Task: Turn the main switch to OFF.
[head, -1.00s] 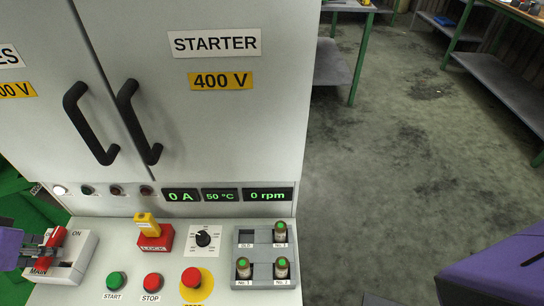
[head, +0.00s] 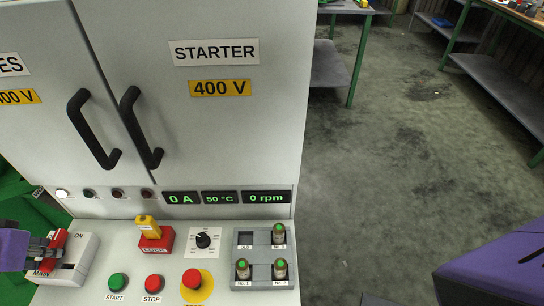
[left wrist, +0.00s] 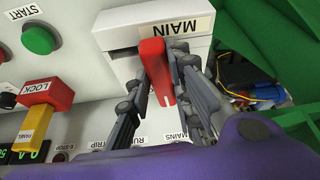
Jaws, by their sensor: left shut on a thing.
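The main switch is a pale box (head: 83,252) at the left end of the sloping panel, marked ON at its far end and MAIN at its near end. Its red handle (head: 57,239) is partly hidden by my left gripper (head: 48,254). In the left wrist view the red handle (left wrist: 153,62) stands between the dark fingers of my left gripper (left wrist: 163,88), which is shut on it. The MAIN label (left wrist: 170,28) is just beyond the handle. OFF lettering is not readable. My right gripper is out of view.
Start button (head: 118,281), stop button (head: 154,283), emergency stop (head: 192,279), red lock block (head: 157,241) with a yellow tag and a rotary knob (head: 203,240) lie to the right. Cabinet handles (head: 137,125) stick out above. The leftmost lamp (head: 62,193) glows white; displays are lit.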

